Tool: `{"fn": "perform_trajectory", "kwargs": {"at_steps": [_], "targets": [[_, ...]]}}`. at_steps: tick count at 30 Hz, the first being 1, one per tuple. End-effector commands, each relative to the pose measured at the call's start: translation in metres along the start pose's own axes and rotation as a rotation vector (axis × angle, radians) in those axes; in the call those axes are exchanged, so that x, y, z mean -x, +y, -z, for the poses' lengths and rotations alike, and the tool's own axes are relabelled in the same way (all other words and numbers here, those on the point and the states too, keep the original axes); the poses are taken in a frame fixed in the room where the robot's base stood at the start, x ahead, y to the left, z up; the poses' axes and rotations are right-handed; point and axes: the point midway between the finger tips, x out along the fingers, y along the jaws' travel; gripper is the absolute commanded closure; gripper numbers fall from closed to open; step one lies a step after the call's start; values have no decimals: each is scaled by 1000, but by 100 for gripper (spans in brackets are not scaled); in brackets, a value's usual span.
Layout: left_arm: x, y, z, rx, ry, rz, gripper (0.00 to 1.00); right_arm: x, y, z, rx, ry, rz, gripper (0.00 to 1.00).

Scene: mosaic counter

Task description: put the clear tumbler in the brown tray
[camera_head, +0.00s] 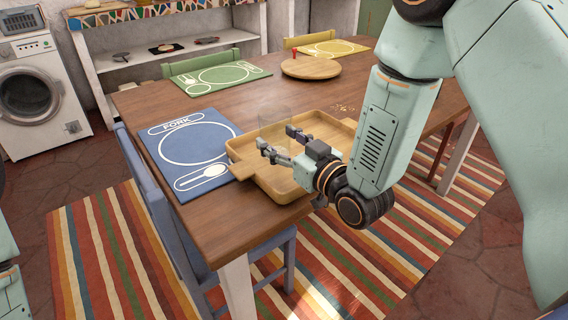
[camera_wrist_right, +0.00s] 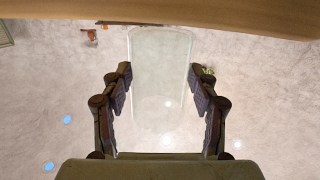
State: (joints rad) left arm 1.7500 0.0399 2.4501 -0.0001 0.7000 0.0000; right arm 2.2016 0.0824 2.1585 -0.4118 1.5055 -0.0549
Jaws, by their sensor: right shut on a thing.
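The clear tumbler (camera_head: 275,122) is a see-through glass, faint against the wooden table in the head view. My right gripper (camera_head: 277,140) is shut on it, with one finger on each side. In the right wrist view the tumbler (camera_wrist_right: 160,75) stands between the two fingers (camera_wrist_right: 163,88). The brown tray (camera_head: 262,182) is a shallow wooden tray with handles, near the table's front corner. The gripper and tumbler are over the tray; I cannot tell whether the tumbler's base touches its floor. My left gripper is out of view.
A blue placemat (camera_head: 190,143) lies left of the tray. A green placemat (camera_head: 215,78), a yellow placemat (camera_head: 333,49) and a round wooden board (camera_head: 311,69) with a small red item (camera_head: 295,54) lie farther back. Blue chair (camera_head: 150,200) stands at the left edge.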

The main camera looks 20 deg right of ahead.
Motion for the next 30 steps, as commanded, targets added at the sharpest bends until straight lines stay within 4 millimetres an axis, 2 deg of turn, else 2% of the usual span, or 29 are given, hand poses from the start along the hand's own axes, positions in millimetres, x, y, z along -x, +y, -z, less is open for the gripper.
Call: {"fn": "perform_trajectory", "kwargs": {"at_steps": [1,7,13,25,26,30], "targets": [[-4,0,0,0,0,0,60,0,0,-7,1,2,0,100],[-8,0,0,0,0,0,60,-1,-2,-19,2,3,0,100],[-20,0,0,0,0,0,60,-1,-4,-47,2,3,0,100],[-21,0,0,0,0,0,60,-1,-4,-52,2,4,0,100],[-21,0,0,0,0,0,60,-1,-4,-52,2,2,0,38],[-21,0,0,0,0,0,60,-1,-4,-51,2,2,0,26]]}}
